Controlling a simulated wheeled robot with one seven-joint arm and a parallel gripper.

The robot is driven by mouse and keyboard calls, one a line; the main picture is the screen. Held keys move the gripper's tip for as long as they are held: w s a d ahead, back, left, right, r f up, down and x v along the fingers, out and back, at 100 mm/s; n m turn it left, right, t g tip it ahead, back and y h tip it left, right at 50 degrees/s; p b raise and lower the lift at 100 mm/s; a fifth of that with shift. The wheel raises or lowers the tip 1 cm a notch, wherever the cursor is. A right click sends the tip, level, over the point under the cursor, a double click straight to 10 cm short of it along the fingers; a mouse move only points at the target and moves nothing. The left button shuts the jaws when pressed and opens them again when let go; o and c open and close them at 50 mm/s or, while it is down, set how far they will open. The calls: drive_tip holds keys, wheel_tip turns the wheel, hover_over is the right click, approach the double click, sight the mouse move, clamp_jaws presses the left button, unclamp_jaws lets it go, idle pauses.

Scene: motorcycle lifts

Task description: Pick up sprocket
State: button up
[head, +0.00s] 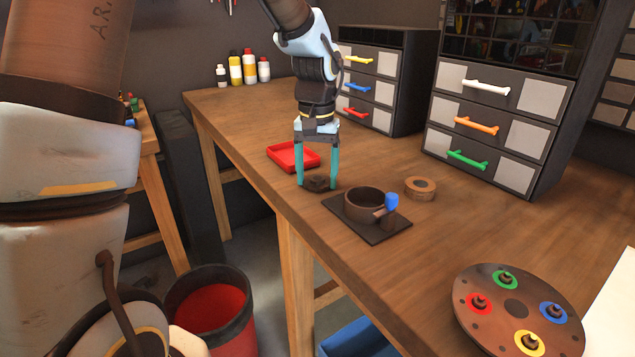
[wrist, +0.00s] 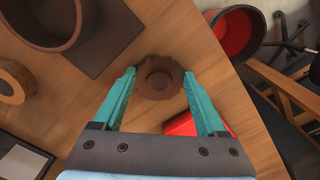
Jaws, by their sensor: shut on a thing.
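The sprocket (head: 318,184) is a small dark brown toothed disc with a raised hub, near the front edge of the wooden workbench. In the wrist view the sprocket (wrist: 160,77) lies between the two teal fingertips. My gripper (head: 318,185) points down and is shut on the sprocket, with one finger on each side. In the wrist view my gripper (wrist: 159,74) spans its toothed rim. The sprocket is at or very near the bench top; I cannot tell whether it is clear of the wood.
A red tray (head: 283,153) lies just behind my gripper. A dark square mat (head: 378,232) with a round brown pan (head: 352,208) is right of it, beside a tape roll (head: 420,184). Drawer cabinets (head: 492,125) stand behind. A red-lined bin (head: 240,323) is on the floor.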

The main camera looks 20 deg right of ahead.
drive_tip(key=shift+c, duration=0.7)
drive_tip(key=shift+r, duration=0.1)
